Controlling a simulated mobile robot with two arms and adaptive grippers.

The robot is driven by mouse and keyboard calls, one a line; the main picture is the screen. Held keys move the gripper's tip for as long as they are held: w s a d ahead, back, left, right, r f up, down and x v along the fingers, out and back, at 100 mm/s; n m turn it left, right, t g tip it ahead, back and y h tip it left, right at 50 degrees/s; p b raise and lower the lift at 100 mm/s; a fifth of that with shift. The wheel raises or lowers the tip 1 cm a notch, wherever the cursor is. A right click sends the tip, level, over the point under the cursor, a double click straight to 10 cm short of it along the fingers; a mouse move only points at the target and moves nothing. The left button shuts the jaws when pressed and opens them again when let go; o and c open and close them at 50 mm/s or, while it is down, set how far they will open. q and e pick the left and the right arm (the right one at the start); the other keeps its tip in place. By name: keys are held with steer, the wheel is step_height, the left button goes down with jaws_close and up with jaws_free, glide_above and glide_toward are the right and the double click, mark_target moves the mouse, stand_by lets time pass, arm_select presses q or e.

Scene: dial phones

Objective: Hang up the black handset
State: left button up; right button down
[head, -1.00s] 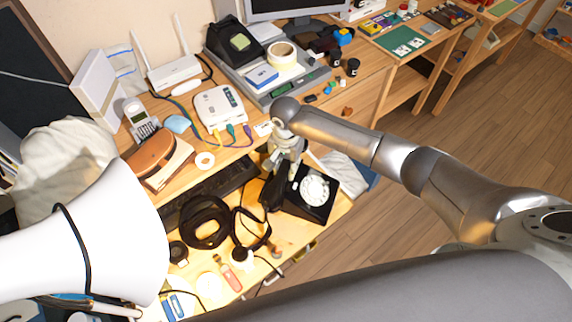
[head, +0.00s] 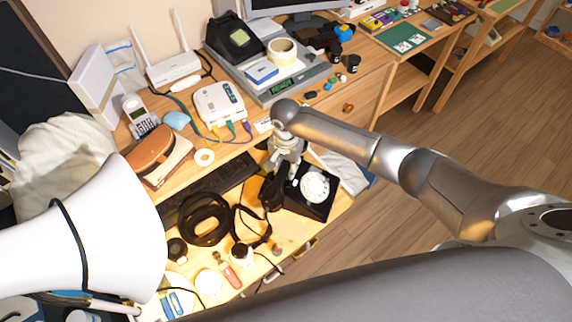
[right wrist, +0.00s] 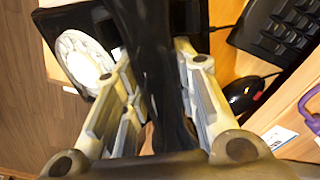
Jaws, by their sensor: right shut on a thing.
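The black dial phone (head: 316,203) with its white dial (head: 314,186) stands near the front right edge of the desk. Its dial also shows at the upper left in the right wrist view (right wrist: 84,59). My right gripper (head: 283,168) is shut on the black handset (head: 272,192), just left of the phone. In the right wrist view the handset (right wrist: 150,45) runs up between the fingers, in front of part of the phone. I cannot tell whether the handset touches the phone. My left gripper is not in view.
Black headphones (head: 203,218) and cables lie left of the phone, with a dark keyboard (head: 215,185) behind. A router (head: 173,69), a cordless phone (head: 140,115) and a grey device with tape on it stand farther back. A large white cone-shaped thing (head: 100,235) fills the left foreground.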

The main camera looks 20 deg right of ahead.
steer(key=c, duration=1.1)
jaws_free()
steer(key=shift+o, duration=0.2)
steer(key=shift+r, duration=0.1)
step_height(320, 180, up, 12)
